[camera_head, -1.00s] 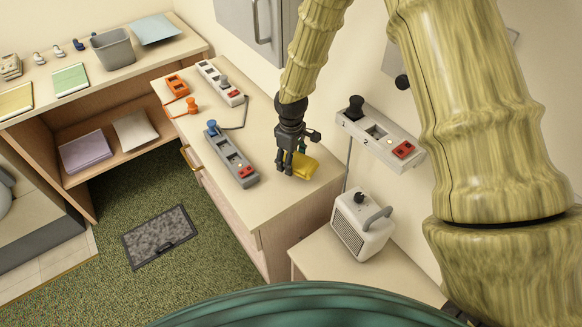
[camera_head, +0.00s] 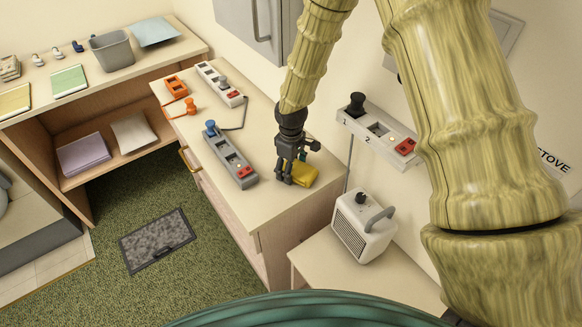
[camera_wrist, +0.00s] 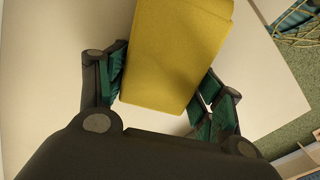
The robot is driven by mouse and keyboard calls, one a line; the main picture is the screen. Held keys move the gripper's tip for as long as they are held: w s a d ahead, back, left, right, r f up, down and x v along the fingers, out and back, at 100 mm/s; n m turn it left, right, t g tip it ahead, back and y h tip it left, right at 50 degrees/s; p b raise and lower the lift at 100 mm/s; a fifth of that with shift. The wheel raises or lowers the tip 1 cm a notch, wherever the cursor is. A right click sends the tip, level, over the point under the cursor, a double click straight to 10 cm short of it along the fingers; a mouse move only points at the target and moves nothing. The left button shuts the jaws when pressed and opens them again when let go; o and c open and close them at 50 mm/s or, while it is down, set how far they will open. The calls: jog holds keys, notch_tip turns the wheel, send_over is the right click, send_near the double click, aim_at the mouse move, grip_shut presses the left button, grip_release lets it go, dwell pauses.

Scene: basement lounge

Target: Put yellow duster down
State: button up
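The yellow duster (camera_head: 301,176) is a flat yellow block at the near right end of the dresser top (camera_head: 262,205). In the head view it looks low, at or just above the surface; I cannot tell if it touches. My gripper (camera_head: 290,178) points down over it. In the wrist view the duster (camera_wrist: 175,55) lies between the green-padded fingers of my gripper (camera_wrist: 163,85), slightly tilted.
A grey switch strip (camera_head: 232,158) lies left of my gripper. A wall switch strip (camera_head: 378,138) is close on the right. A white heater (camera_head: 362,226) stands on a lower table (camera_head: 390,278). The dresser top is bare in front of the duster.

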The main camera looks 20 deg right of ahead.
jog(key=shift+o, duration=0.7)
jog(key=shift+f, duration=0.1)
jog(key=shift+w, duration=0.1)
jog(key=shift+r+b, duration=1.05)
jog(key=shift+r, duration=3)
